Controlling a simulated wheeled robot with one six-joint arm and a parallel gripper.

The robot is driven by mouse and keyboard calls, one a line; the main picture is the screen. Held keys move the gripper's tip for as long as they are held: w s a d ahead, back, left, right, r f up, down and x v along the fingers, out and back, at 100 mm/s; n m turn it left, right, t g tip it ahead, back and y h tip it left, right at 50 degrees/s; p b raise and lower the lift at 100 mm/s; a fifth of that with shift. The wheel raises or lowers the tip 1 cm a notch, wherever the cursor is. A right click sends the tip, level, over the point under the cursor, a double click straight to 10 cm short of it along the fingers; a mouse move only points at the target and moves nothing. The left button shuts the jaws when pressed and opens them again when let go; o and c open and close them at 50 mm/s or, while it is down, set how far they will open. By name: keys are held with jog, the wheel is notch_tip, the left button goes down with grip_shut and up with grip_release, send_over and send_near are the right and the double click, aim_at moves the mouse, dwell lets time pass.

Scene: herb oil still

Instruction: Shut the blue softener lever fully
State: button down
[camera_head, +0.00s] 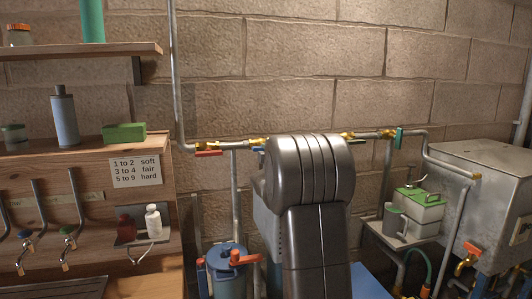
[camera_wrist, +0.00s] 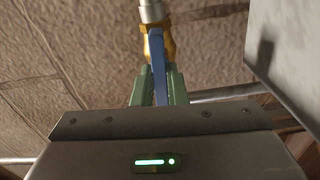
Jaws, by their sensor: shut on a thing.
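The blue softener lever (camera_wrist: 156,45) runs down from a brass valve (camera_wrist: 170,42) in the wrist view, with its lower part between the green fingers of my gripper (camera_wrist: 157,75). My gripper is shut on the lever. In the head view only a small blue bit of the lever (camera_head: 258,149) shows at the left edge of my arm. My arm hides my gripper and most of that valve there. How far the lever is turned, I cannot tell.
The wall pipe (camera_head: 217,144) also carries a red lever (camera_head: 208,153) on the left and a green lever (camera_head: 399,138) on the right. A blue canister (camera_head: 228,262) with an orange handle stands below. A metal tank (camera_head: 485,170) is at the right, a wooden shelf (camera_head: 70,52) at the left.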

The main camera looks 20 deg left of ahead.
jog(key=shift+f+m+p, duration=0.1)
jog(key=shift+m+p, duration=1.1)
jog(key=shift+m, duration=7.4)
jog(key=c, duration=1.5)
grip_release()
jog(key=shift+o, duration=0.2)
jog(key=b+v, duration=0.3)
jog(key=v, duration=1.1)
jog(key=shift+b, duration=0.4)
jog(key=shift+o, duration=0.5)
jog(key=shift+w, duration=0.1)
